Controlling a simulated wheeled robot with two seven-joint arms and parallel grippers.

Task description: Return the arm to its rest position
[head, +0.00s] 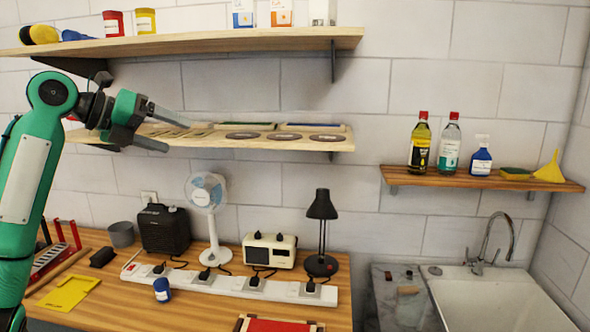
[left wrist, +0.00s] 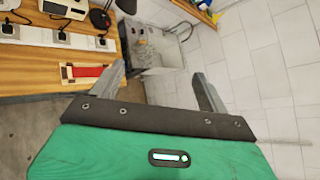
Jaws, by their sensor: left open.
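My left arm comes in from the left in the head view, raised beside the shelves. Its gripper (head: 158,130) is open and empty, in front of the left end of the middle shelf (head: 240,143). In the left wrist view the two fingers of the left gripper (left wrist: 160,88) stand wide apart with nothing between them. Past them are the floor, the tiled wall and part of the wooden bench (left wrist: 30,85). My right gripper is in neither view.
The bench holds a white fan (head: 208,215), a black lamp (head: 322,230), a radio (head: 270,250), a black box-shaped appliance (head: 164,230) and a power strip (head: 230,288). The upper shelf (head: 200,43) is above the gripper. A sink (head: 500,300) and bottle shelf (head: 480,180) are right.

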